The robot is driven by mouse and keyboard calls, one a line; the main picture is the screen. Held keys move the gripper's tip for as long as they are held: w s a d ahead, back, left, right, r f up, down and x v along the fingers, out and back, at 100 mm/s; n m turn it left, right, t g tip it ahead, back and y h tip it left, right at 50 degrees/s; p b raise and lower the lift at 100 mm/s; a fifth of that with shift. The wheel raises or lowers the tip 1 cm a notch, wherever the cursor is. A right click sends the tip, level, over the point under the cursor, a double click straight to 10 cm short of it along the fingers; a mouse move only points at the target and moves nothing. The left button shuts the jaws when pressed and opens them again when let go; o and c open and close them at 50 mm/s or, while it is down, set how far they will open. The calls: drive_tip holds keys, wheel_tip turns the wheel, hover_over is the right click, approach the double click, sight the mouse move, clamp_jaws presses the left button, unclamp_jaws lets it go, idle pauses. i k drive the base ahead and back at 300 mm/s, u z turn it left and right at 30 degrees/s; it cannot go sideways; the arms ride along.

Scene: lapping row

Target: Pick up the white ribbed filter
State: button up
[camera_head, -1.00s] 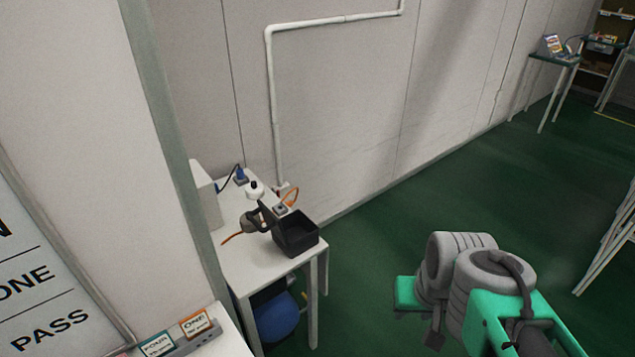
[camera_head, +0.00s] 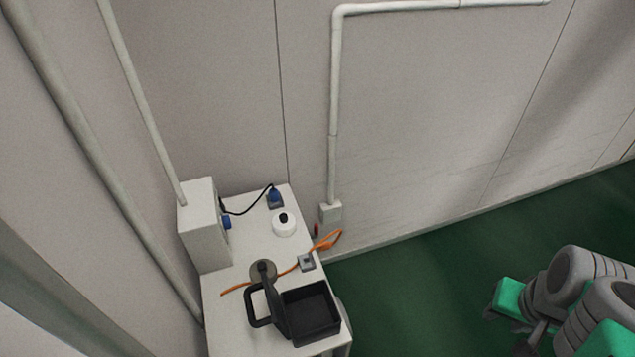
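A small white round thing with a dark top (camera_head: 284,226) stands toward the back of the white table (camera_head: 225,318). It may be the filter, but ribs cannot be made out at this size. Nothing touches it. Grey and green parts of my own arm show at the lower right, well away from the table. I cannot make out gripper fingers there.
On the table are a black open bin (camera_head: 312,318), a grey-and-black handled tool (camera_head: 264,272), an orange cable (camera_head: 236,288), a small grey box (camera_head: 306,262), a blue plug (camera_head: 275,198) and a light grey cabinet (camera_head: 203,228). A wall stands behind. Green floor (camera_head: 420,275) is clear at right.

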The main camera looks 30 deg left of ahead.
sight(284, 224)
drive_tip(key=i, duration=2.5)
drive_tip(key=u, duration=5.5)
drive_tip(key=i, duration=0.5)
